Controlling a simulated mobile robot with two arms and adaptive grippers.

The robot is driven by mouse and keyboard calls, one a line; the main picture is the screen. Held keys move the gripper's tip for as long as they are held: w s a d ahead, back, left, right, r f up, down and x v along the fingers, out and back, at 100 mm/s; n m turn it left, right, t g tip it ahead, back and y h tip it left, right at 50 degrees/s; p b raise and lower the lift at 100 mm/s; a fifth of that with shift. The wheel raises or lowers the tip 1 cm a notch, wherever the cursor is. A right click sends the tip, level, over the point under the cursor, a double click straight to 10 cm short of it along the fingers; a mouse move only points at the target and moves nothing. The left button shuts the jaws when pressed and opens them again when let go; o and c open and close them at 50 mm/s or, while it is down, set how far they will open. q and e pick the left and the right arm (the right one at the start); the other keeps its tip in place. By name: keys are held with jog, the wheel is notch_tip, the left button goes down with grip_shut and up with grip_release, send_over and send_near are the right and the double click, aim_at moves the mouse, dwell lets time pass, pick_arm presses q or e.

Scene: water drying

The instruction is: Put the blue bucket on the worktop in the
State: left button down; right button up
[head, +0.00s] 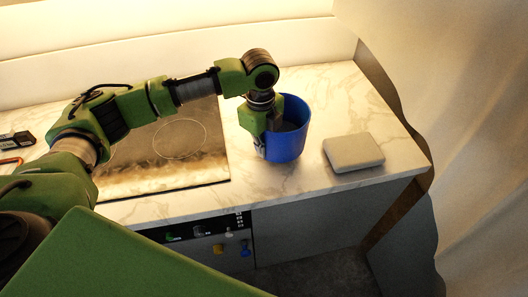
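The blue bucket (291,146) stands upright on the marble worktop (350,92), right of the cooktop. My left arm comes in from the left, and my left gripper (261,147) points down at the bucket's left rim. The gripper covers part of that rim. I cannot tell whether its fingers are closed on the bucket wall or only beside it. My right gripper does not show.
A grey-beige block (353,152) lies on the worktop right of the bucket. A dark cooktop (170,160) is on the left. The worktop's front edge is close to the bucket, with knobs (219,249) below. A curtain (470,120) hangs at the right. Room is free behind the block.

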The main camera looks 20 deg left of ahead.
pick_arm(q)
jog(key=f, duration=0.1)
jog(key=f+p, duration=0.1)
jog(key=f, duration=0.1)
jog(key=shift+w+d+p, duration=0.1)
jog(key=shift+w+p, duration=0.15)
jog(key=shift+p, duration=0.1)
jog(key=shift+f, duration=0.3)
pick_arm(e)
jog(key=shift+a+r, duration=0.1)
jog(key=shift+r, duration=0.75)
pick_arm(q)
jog(key=shift+f, duration=0.1)
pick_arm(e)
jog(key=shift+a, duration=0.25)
pick_arm(q)
jog(key=c, duration=2.3)
grip_release()
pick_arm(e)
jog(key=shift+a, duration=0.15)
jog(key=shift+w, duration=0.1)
